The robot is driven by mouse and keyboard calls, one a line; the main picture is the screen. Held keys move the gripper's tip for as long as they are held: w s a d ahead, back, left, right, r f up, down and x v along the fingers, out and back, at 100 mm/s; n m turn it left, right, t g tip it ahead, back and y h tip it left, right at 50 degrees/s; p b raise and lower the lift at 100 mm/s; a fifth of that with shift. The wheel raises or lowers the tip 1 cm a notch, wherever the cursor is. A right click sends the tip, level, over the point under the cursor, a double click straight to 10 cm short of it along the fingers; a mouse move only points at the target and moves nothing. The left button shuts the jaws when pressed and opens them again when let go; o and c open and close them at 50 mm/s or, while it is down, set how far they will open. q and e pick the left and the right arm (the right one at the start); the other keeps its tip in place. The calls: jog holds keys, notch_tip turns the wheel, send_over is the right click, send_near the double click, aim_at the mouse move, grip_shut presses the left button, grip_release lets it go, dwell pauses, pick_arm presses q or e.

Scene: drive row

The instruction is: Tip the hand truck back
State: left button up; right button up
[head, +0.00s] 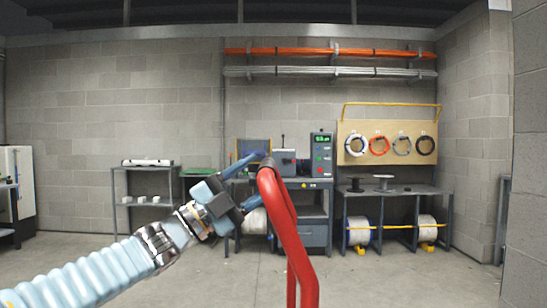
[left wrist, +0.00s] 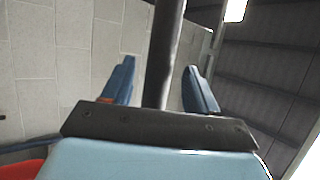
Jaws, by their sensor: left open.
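The hand truck shows as a red looped tube handle (head: 298,235) in the head view, rising from the bottom edge right of centre. Its lower parts are out of view. My left gripper (head: 257,180) reaches in from the left with its fingers spread, its tips close to the handle's upper left bend. I cannot tell whether they touch it. In the left wrist view my left gripper (left wrist: 160,85) is open. A dark bar (left wrist: 166,45) appears between its fingers; I cannot tell if it is part of the handle. My right gripper is not in view.
Behind stand a workbench with machines (head: 312,183), a shelf (head: 148,185) at left, and a rack with cable spools (head: 390,215) at right. A board with coiled cables (head: 388,145) hangs on the block wall. Bare concrete floor (head: 390,280) lies right of the handle.

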pick_arm(q)
jog(key=p+x, duration=0.1)
jog(key=x, duration=0.4)
jog(key=shift+c, duration=0.2)
jog(key=shift+f, duration=0.1)
grip_shut()
